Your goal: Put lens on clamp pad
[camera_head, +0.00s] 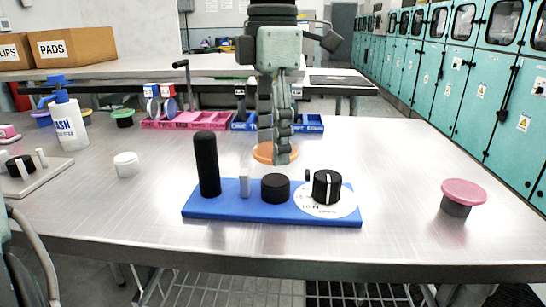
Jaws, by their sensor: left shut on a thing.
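My left gripper (277,150) comes down in the middle of the head view, pointing at the table. It is shut on a flat orange disc, which looks like the lens (262,154); the fingers hide part of it. The lens appears behind and above a blue base plate (228,212). On the plate stands a low black round pad (275,188), which looks like the clamp pad. A tall black post (207,163), a small grey block (244,183) and a black knob (327,187) on a white dial stand beside it. My right gripper is not in view.
A pink-topped black piece (462,196) stands at the right. A white cap (126,164), a wash bottle (68,121) and a grey plate with small parts (40,172) are at the left. Pink (190,122) and blue trays lie behind. The table between knob and pink-topped piece is clear.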

